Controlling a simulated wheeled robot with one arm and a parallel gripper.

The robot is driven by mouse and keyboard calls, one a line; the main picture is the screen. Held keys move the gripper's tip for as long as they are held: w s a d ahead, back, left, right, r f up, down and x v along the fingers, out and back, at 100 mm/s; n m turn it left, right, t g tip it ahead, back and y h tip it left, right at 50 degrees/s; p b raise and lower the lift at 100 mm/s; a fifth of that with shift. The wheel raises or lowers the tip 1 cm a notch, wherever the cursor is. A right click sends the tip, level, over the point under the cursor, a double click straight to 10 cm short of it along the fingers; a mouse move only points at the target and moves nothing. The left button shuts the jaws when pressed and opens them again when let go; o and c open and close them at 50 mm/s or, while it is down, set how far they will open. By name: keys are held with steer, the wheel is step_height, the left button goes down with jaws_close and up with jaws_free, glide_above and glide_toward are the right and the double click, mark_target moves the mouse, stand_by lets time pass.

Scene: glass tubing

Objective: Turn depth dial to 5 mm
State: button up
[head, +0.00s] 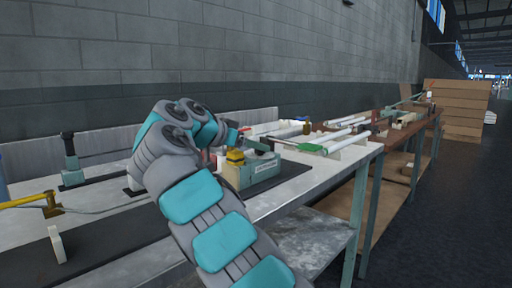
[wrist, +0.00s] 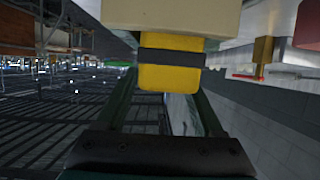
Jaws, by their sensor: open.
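The depth dial appears to be the yellow knob with a dark band (wrist: 170,75), set on a cream block (wrist: 170,18) in the wrist view. In the head view my arm partly hides the device. No scale or 5 mm mark is legible.
White glass tubes on holders (head: 335,138), one with a green end, lie to the right of the device. A black stand (head: 70,160) and a yellow-handled tool (head: 30,201) are at the left. A grey block wall (head: 240,50) runs behind. A brown table with more tubes is farther right.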

mark_target(237, 152)
steer(key=shift+v, duration=3.05)
